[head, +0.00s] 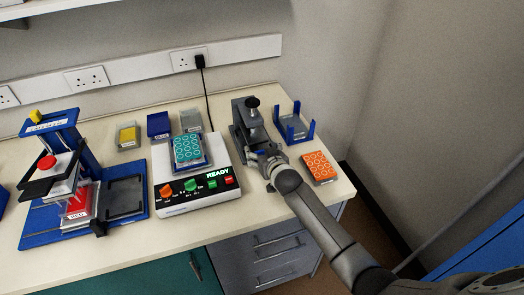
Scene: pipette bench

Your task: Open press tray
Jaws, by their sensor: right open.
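The press, a grey metal device (241,117) with a black knob on top, stands at the back right of the bench. Its lower front is partly hidden by my right gripper (262,160). The right gripper is open at the front of the press, with its arm coming in from the lower right. A small blue part shows beside the fingers; I cannot tell whether they touch it. The press tray cannot be made out clearly behind the gripper. My left gripper is not in view.
A white machine (199,196) reading READY holds a teal well plate (187,149) left of the press. A blue open holder (292,125) and an orange plate (319,166) sit to the right, near the bench edge. A blue station (52,224) stands at far left.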

